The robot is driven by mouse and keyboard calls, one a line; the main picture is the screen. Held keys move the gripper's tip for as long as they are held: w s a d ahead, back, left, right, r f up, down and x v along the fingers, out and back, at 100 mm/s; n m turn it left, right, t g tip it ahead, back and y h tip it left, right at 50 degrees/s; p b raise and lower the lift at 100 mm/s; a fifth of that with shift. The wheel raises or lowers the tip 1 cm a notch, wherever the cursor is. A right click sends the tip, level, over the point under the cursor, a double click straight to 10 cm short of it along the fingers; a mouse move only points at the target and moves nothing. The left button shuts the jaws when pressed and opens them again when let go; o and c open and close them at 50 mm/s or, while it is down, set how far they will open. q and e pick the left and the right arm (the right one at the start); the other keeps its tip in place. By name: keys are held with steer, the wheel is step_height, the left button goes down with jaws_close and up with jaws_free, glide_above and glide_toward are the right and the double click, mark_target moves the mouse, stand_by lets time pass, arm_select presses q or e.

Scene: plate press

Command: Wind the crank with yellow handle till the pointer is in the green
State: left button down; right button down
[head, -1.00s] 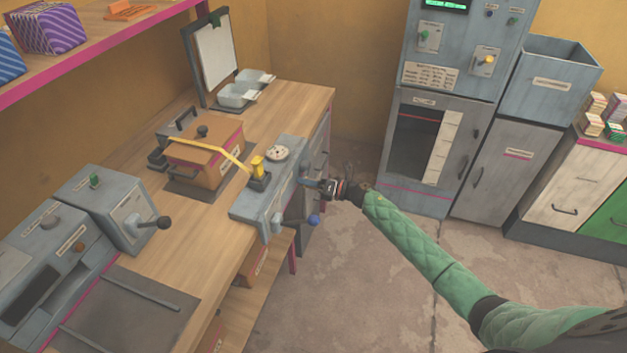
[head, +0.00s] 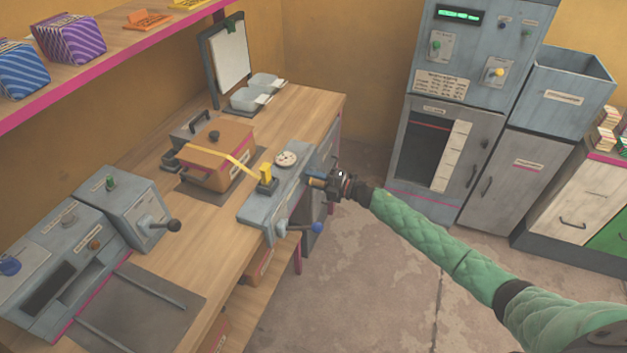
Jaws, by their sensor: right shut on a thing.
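The grey strap unit (head: 262,212) stands at the right edge of the bench, with a round white gauge (head: 287,158) on top. The gauge's pointer and green zone are too small to read. My right gripper (head: 328,186) is at the unit's right side, shut on the crank's yellow handle (head: 317,182), of which a small yellowish end shows. The gripper hides most of the handle and crank arm. A second crank with a blue handle (head: 317,228) sits lower on the same unit. My left gripper is not in view.
A yellow strap (head: 235,161) runs from the unit over a brown box (head: 213,168). A grey device with a dark-knobbed lever (head: 172,226) stands at the left of the bench. The floor right of the bench (head: 350,290) is clear.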

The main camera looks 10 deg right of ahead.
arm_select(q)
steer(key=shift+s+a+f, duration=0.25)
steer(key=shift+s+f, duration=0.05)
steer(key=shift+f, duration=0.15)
arm_select(e)
steer(key=shift+w+d+r+m, duration=0.2)
steer(key=shift+w+r+m, duration=0.15)
steer(key=shift+r+m, duration=0.25)
steer(key=shift+r, duration=0.1)
steer(key=c, duration=1.1)
jaws_free()
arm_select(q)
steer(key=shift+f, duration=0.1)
arm_select(e)
steer(key=shift+f, duration=0.3)
steer(key=shift+s+d, duration=0.1)
steer(key=shift+s, duration=0.05)
steer(key=shift+s+d+f, duration=0.1)
steer(key=shift+s+d, duration=0.1)
steer(key=shift+d, duration=0.05)
arm_select(q)
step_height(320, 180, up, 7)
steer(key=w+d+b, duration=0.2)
steer(key=b, duration=0.1)
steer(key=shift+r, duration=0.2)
arm_select(e)
steer(key=v, duration=0.6)
steer(key=shift+d, duration=0.35)
